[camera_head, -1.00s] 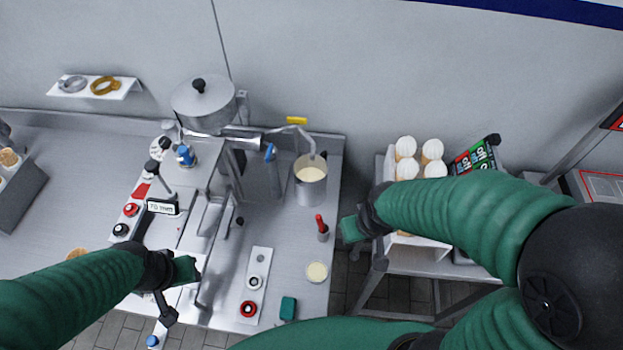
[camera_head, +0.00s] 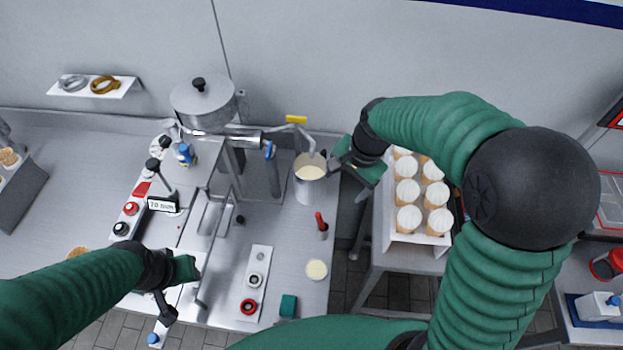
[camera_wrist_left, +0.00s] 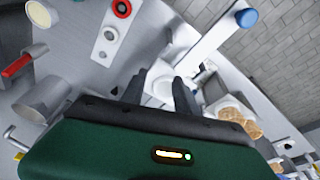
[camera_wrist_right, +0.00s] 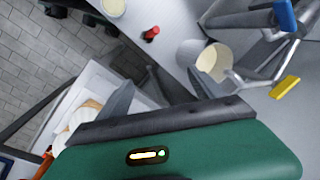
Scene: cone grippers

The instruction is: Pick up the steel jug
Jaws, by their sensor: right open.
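The steel jug (camera_head: 309,188) stands upright on the metal counter, with pale batter showing in its open top. It also shows in the right wrist view (camera_wrist_right: 192,54) and the left wrist view (camera_wrist_left: 42,100). My right gripper (camera_head: 338,163) is open and empty, just right of the jug's upper part; in the right wrist view its spread fingers (camera_wrist_right: 160,88) have the jug beyond the right finger. I cannot tell whether a finger touches it. My left gripper (camera_head: 166,310) is open and empty over the counter's front left; its fingers (camera_wrist_left: 158,92) stand apart in the left wrist view.
A steel hopper machine (camera_head: 203,105) stands behind, its spout reaching over the jug. A red-handled tool (camera_head: 321,226) and a pale disc (camera_head: 316,269) lie in front of the jug. A cart with a white tray of cones (camera_head: 393,237) stands at right, across a gap.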

